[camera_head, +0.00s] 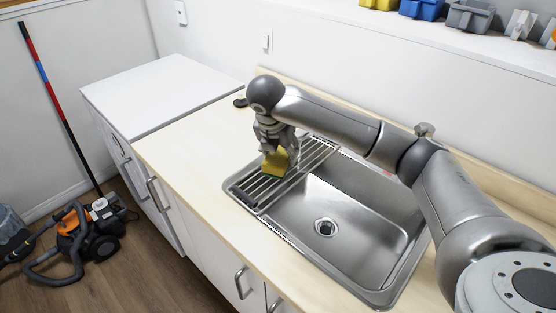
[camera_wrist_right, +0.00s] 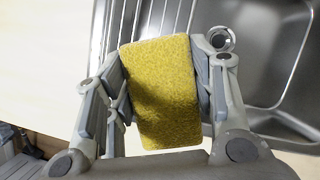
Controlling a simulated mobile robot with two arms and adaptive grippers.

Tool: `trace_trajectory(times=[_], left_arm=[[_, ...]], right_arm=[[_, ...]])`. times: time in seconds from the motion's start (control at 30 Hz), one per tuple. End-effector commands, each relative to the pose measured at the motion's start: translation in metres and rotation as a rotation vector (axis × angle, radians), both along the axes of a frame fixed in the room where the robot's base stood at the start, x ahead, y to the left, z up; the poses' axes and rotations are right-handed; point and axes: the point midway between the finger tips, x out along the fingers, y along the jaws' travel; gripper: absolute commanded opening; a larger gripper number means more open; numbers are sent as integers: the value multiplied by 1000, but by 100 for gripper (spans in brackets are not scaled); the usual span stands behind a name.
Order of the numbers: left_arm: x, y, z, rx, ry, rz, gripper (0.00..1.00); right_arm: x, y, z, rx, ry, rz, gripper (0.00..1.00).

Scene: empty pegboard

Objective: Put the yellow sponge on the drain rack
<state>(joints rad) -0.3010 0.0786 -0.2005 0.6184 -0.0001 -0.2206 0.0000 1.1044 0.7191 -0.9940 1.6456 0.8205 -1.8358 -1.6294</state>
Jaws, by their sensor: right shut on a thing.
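The yellow sponge (camera_head: 276,161) has a green underside and is between the fingers of my right gripper (camera_head: 277,148), which is shut on it. In the right wrist view the sponge (camera_wrist_right: 162,92) fills the space between the two fingers of the right gripper (camera_wrist_right: 164,85). The drain rack (camera_head: 316,153) is a set of metal bars across the left part of the sink. The sponge is over the rack bars, at or very close to them; I cannot tell whether it touches. My left gripper is not in view.
The steel sink basin (camera_head: 350,219) with a drain is empty, right of the rack. A light wooden counter (camera_head: 196,150) surrounds it, mostly clear. Bins (camera_head: 421,9) stand on a shelf at the back.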

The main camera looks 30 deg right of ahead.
Motion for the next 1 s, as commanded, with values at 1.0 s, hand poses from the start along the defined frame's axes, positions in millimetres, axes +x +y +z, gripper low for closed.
trace_trajectory(times=[1.0], left_arm=[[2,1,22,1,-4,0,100]], right_arm=[[57,-19,-95,0,-1,1,18]])
